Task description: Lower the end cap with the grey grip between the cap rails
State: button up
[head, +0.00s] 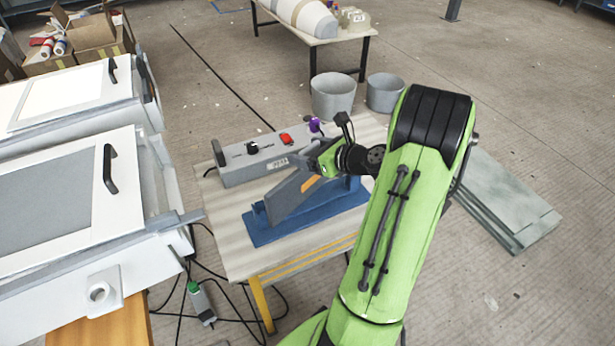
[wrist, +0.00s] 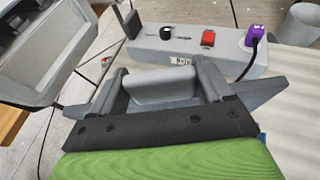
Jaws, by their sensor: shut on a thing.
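The end cap (head: 287,198) is a grey angular plate held upright over the blue base (head: 300,229) on the table. My gripper (head: 328,158) is shut on the cap's grey grip at its top. In the wrist view the grip (wrist: 160,88) shows just beyond my dark jaw, with the cap's grey wings (wrist: 262,92) to both sides. A blue cap rail (head: 259,211) shows at the base's left end. The cap hides much of the base. I cannot tell whether its lower edge touches the base or sits fully between the rails.
A grey control box (head: 262,154) with a red switch and purple plug stands behind the base. White moulding equipment (head: 75,220) is close on the left. Two grey buckets (head: 333,95) stand beyond the table (head: 228,222). Its front-left top is bare.

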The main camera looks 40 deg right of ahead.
jog(key=shift+f+b, duration=0.75)
jog(key=shift+f, duration=1.15)
jog(key=shift+a, duration=0.1)
